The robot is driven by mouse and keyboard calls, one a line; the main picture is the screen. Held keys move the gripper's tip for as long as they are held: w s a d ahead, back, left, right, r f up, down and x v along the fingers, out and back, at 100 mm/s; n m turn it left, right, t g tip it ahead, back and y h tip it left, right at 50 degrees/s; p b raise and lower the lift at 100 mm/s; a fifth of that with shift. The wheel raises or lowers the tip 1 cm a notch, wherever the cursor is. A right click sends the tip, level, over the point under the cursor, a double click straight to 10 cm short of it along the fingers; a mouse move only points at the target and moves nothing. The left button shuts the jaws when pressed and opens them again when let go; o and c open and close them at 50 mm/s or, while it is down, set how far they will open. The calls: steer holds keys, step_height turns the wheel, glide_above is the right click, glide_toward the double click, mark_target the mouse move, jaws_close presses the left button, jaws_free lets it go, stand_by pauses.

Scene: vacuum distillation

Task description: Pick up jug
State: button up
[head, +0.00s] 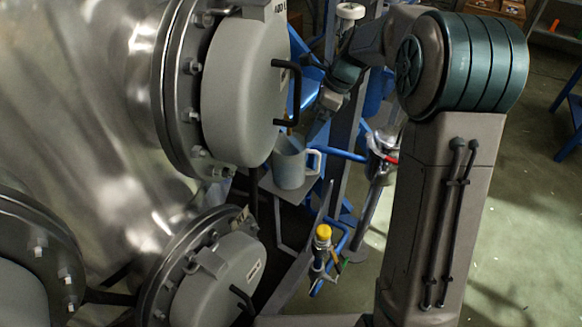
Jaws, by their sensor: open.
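The jug (289,168) is a pale grey-white cup-like vessel with a handle on its right side. It stands upright on a small ledge (268,184) beside the large metal vessel. My gripper (316,128) is small and dark in the picture, partly lost against the blue frame behind it. It is open and empty, pointing down, a little above and to the right of the jug. I cannot tell how far apart they are in depth. The jug's far side is hidden.
A large steel vessel (90,130) with bolted round hatches (240,90) fills the left. A black hatch handle (290,92) juts out close above the jug. Blue pipes (345,154) and a yellow-capped valve (323,232) stand nearby.

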steer(key=b, duration=0.1)
glide_toward(293, 149)
steer(key=s+a, duration=0.2)
steer(key=s, duration=0.2)
steer(key=shift+b+x, duration=0.75)
steer(key=shift+x, duration=2.25)
steer(key=shift+d, duration=0.1)
steer(key=shift+c, duration=0.3)
steer(key=c, duration=1.5)
steer(key=shift+o, duration=0.2)
steer(key=shift+r, duration=0.1)
